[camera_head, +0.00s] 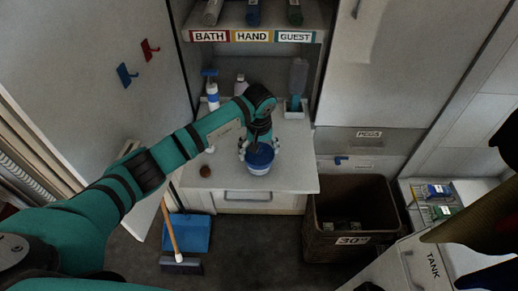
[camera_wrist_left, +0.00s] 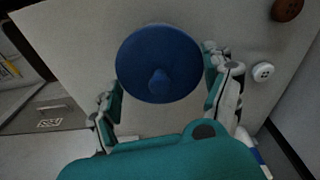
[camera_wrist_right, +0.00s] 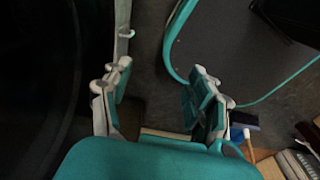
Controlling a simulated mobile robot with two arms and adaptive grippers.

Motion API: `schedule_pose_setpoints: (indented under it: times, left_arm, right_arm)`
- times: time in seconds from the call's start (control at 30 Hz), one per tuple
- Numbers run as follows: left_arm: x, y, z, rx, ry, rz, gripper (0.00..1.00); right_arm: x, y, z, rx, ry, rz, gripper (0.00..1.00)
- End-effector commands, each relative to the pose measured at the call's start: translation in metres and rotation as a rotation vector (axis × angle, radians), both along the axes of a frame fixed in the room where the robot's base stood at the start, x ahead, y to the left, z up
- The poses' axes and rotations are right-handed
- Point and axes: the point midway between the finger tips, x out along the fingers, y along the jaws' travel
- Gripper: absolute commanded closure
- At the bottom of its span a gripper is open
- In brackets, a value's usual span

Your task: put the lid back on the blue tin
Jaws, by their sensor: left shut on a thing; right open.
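The blue lid (camera_wrist_left: 150,55), a round disc with a knob, sits between the fingers of my left gripper (camera_wrist_left: 162,76) in the left wrist view. The fingers are shut on its edges. In the head view my left gripper (camera_head: 259,147) reaches down at the counter's front part, around the blue lid (camera_head: 260,155). The tin (camera_head: 259,170) shows as a pale and blue band just under the lid; the lid hides its opening. I cannot tell whether lid and tin touch. My right gripper (camera_wrist_right: 160,80) is open and empty, over the dark floor.
A brown round thing (camera_head: 205,171) lies on the counter (camera_head: 295,180) left of the tin. A blue-and-white pump bottle (camera_head: 212,95) and a white bottle (camera_head: 241,85) stand behind. A brown basket (camera_head: 350,215) stands right of the counter; a blue dustpan (camera_head: 190,232) lies on the floor.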

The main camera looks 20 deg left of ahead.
Motion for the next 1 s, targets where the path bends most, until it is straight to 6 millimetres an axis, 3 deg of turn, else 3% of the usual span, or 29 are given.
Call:
schedule_pose_setpoints:
  times: [0.17, 0.37, 0.4, 0.43, 0.47, 0.5, 0.53, 1.0]
  left_arm:
    - [0.0001, -0.0001, 0.0005, 0.0, 0.0, 0.0, 0.38]
    - [0.0001, -0.0001, 0.0003, 0.0, 0.0, 0.0, 0.38]
    - [0.0001, -0.0001, 0.0002, 0.0, 0.0, 0.0, 0.43]
    - [0.0002, 0.0, 0.0001, 0.0, 0.0, 0.0, 0.56]
    - [0.0003, -0.0001, 0.0001, 0.0, -0.001, 0.0, 0.75]
    - [0.0002, -0.0002, 0.0001, -0.001, -0.001, 0.0, 0.81]
    - [0.0001, -0.0003, 0.0, -0.001, -0.001, 0.0, 1.0]
    - [-0.0013, -0.0003, -0.0007, 0.001, 0.004, 0.0, 1.0]
  right_arm:
    - [-0.0129, -0.0009, -0.0004, -0.002, 0.019, 0.0, 0.41]
    - [-0.0134, -0.0009, -0.0011, -0.002, 0.02, 0.0, 0.41]
    - [-0.0128, -0.0009, -0.0017, -0.002, 0.019, 0.0, 0.41]
    - [-0.0121, -0.001, -0.0021, -0.002, 0.018, 0.0, 0.41]
    - [-0.0113, -0.0009, -0.0026, -0.002, 0.017, 0.0, 0.41]
    - [-0.0102, -0.0009, -0.0034, -0.001, 0.016, 0.0, 0.41]
    - [-0.0093, -0.0008, -0.0041, -0.002, 0.014, 0.0, 0.41]
    - [-0.0057, -0.0001, -0.0059, -0.001, 0.008, -0.001, 0.41]
